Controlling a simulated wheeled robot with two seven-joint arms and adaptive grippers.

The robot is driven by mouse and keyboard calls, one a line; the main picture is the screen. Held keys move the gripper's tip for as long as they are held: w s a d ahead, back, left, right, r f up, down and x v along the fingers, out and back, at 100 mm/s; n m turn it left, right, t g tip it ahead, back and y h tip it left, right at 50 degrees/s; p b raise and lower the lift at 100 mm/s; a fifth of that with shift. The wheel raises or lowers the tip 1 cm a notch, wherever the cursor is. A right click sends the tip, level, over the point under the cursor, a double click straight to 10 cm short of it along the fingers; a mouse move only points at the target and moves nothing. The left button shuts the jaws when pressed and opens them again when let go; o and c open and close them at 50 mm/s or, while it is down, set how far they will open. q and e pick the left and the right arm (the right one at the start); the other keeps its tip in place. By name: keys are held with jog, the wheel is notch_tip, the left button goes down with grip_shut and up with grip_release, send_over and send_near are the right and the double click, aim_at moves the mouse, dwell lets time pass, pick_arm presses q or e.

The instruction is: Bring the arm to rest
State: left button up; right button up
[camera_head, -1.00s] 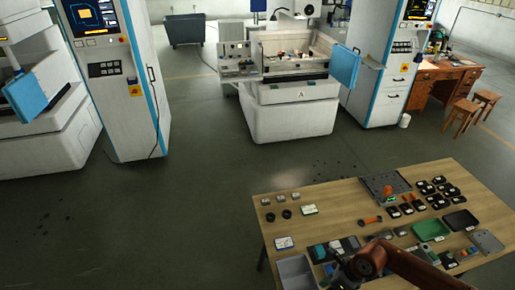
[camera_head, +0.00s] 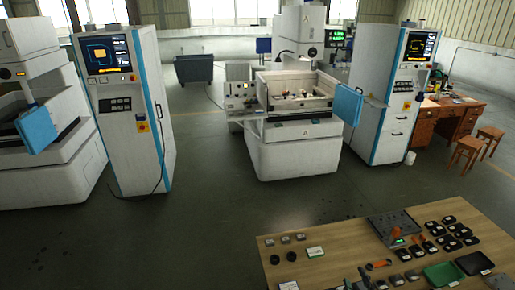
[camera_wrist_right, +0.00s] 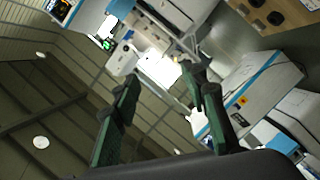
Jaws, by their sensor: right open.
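My right gripper (camera_wrist_right: 162,80) shows in the wrist view with its two dark green fingers spread apart. Nothing is between them. The wrist camera is tilted, and behind the fingers are roof beams, machines and a small part of the wooden table at the top right. In the head view I cannot make out the right arm or its gripper. My left gripper is in neither view.
The wooden table (camera_head: 327,270) is at the lower right, with a grey plate (camera_head: 385,223), black trays, a green tray (camera_head: 443,274) and small parts. A white machine (camera_head: 290,150) stands behind it. The floor (camera_head: 215,230) left of the table is clear.

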jog(key=s+d+f+m+g+h, duration=0.1)
jog(key=s+d+f+m+g, duration=0.2)
jog(key=s+f, duration=0.3)
jog(key=s+d+f+m+g+h, duration=0.1)
jog(key=s+d+f+m+g, duration=0.3)
jog(key=f, duration=0.4)
jog(key=s+a+f+m+g+y, duration=0.1)
jog(key=s+a+f+m+g, duration=0.15)
jog(key=s+f, duration=0.4)
jog(key=s+a+f+m+g+y, duration=0.1)
jog(key=s+f+g, duration=0.2)
jog(key=s, duration=0.6)
notch_tip(320, 180, down, 31)
jog(key=s+a+n+g+b, duration=0.1)
jog(key=b, duration=0.2)
jog(key=s+f+g+y+b, duration=0.1)
jog(key=s+f+b, duration=0.1)
jog(key=s+f, duration=1.8)
jog(key=shift+s+a+f+n+g+b, duration=0.15)
jog(key=shift+s+f+n+g+b, duration=0.2)
jog(key=shift+f, duration=0.6)
